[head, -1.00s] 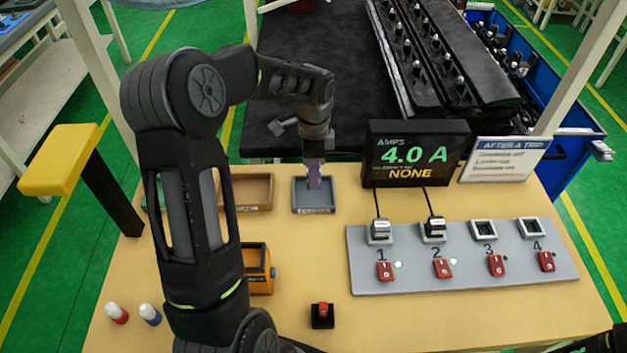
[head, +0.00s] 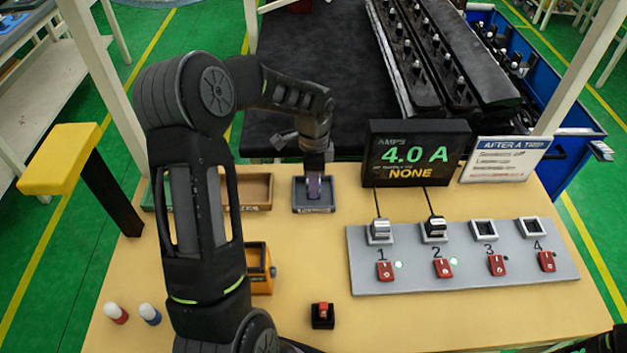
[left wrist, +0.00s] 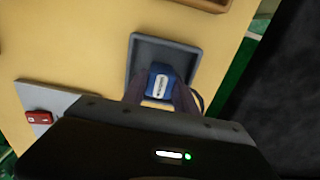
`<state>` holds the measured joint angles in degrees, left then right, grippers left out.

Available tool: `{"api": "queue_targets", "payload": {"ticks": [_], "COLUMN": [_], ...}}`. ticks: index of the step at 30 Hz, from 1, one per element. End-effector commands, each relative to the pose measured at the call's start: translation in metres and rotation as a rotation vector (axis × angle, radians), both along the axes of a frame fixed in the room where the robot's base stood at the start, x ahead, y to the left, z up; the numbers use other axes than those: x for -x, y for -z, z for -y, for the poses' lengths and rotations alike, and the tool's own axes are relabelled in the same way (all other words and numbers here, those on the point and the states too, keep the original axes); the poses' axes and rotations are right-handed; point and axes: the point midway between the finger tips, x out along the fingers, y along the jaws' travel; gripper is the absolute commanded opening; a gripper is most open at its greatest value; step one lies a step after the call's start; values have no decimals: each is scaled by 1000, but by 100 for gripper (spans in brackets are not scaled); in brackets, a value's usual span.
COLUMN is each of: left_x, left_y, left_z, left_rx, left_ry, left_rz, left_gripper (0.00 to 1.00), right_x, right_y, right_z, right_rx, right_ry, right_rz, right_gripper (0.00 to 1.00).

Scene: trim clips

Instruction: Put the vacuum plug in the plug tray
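The plug tray (head: 299,206) is a small grey tray at the back middle of the table, left of the amps display. My left gripper (head: 314,190) points down with its fingertips inside this tray. In the left wrist view a blue plug with a white label (left wrist: 161,84) sits between the fingers, which appear to press on both its sides. The grey tray (left wrist: 137,52) surrounds it in that view. A dark cord shows beside the plug. Whether the plug touches the tray floor is unclear. In the head view the fingers hide the plug.
A brown tray (head: 258,190) stands left of the plug tray. The display (head: 413,153) reads 4.0 A and NONE. The grey outlet panel (head: 462,276) has plugs in sockets 1 and 2; sockets 3 and 4 are empty. An orange bin (head: 262,268) stands in front.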

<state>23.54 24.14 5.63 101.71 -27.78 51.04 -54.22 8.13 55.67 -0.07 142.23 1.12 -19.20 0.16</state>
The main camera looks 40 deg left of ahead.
Motion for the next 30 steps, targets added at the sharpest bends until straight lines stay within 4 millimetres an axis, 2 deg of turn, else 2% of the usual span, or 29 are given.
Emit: {"api": "queue_targets", "payload": {"ticks": [1,6,14,19,23,30], "left_x": [0,0,0,-1,-1,-1], "left_y": [0,0,-1,-10,-28,-78], "left_z": [0,0,0,0,-1,0], "left_rx": [0,0,0,-1,-2,-2], "left_ry": [0,0,0,0,0,1], "left_rz": [0,0,0,2,5,4], "left_gripper": [39,53,54,54,54,54], "right_x": [0,0,0,0,0,0], "right_y": [0,0,-1,-3,-3,-3], "right_z": [0,0,0,0,0,0], "right_rx": [0,0,0,1,1,1], "right_ry": [0,0,0,0,0,0], "right_rz": [0,0,0,-1,-1,-1], "right_gripper": [36,36,36,36,36,36]}}
